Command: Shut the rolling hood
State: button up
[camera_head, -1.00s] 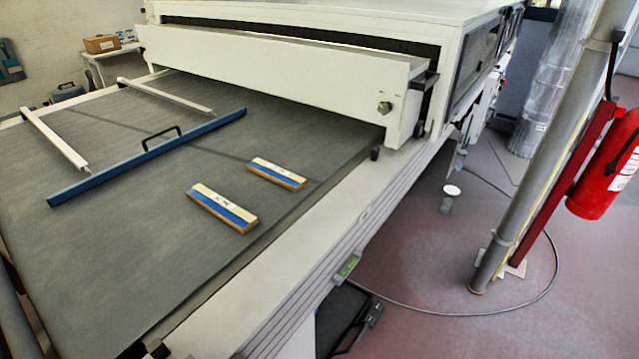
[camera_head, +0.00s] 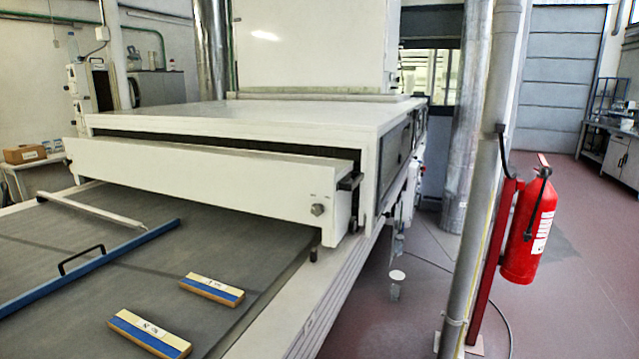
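What looks like the rolling hood is a long white box-like panel (camera_head: 215,188) at the mouth of the white curing tunnel (camera_head: 270,112). It stands out from the tunnel, with a dark gap (camera_head: 240,146) between its top edge and the tunnel's frame. A round knob (camera_head: 317,209) sits near its right end, and a small dark bracket (camera_head: 349,182) shows at its right side. The flat dark bed (camera_head: 120,235) runs out under the panel. My gripper is not in view.
A blue bar (camera_head: 100,262) with a black handle (camera_head: 80,259) and a white bar (camera_head: 95,210) lie on the bed. Two small blue-and-cream blocks (camera_head: 212,289) (camera_head: 149,333) lie nearer. A pole (camera_head: 483,180) and a red extinguisher (camera_head: 528,232) stand right; floor beyond them is open.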

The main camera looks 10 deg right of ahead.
aim_at(282, 186)
jog(key=i+l, duration=0.45)
jog(key=l, duration=0.15)
jog(key=i+l+u, duration=0.1)
jog(key=i+l, duration=0.35)
jog(key=l, duration=0.1)
